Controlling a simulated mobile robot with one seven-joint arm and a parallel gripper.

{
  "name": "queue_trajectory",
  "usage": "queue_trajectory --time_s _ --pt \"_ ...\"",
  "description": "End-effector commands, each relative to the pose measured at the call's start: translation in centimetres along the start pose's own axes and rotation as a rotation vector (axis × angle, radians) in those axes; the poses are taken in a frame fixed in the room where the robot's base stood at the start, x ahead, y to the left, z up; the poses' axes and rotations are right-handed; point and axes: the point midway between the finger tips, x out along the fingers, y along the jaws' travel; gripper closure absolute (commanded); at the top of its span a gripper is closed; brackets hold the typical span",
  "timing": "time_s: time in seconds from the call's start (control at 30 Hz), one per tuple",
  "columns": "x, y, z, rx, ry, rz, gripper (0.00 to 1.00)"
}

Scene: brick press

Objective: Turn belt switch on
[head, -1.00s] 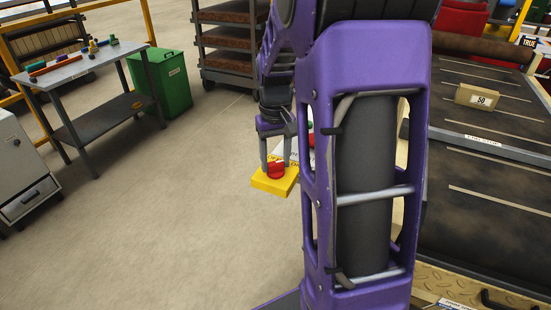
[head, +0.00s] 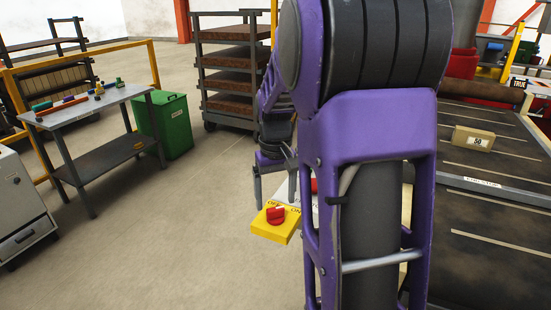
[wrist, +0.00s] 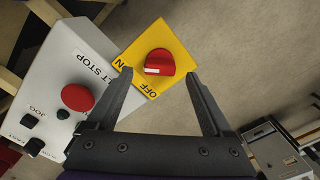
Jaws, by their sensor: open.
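The belt switch is a red rotary knob (head: 276,215) on a yellow plate (head: 262,230) marked OFF and ON. It also shows in the wrist view as the red knob (wrist: 165,60) on the yellow plate (wrist: 178,34). My arm hides part of the panel.
A white control box (wrist: 72,75) with a red button (wrist: 78,97) and black controls adjoins the plate. A workbench (head: 85,108) and green bin (head: 170,125) stand left. Floor between is clear.

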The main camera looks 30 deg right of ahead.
Motion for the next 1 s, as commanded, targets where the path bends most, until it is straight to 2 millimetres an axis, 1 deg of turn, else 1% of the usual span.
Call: queue_trajectory --time_s 0.03,0.3,0.5,0.6,0.7,0.8,1.0 --pt "-1.4 0.0 -0.1 0.0 0.007 0.001 0.15" --pt "-8.1 0.0 -0.1 0.0 0.006 0.001 0.15" --pt "-12.2 0.0 -0.1 0.001 0.004 0.001 0.15" --pt "-13.4 0.0 -0.1 0.001 0.003 0.001 0.15" --pt "-14.2 0.0 0.0 0.001 0.001 0.0 0.15" --pt "-14.6 0.0 0.0 0.001 0.002 0.0 0.15" --pt "-14.6 0.0 0.0 0.001 0.001 0.0 0.15"
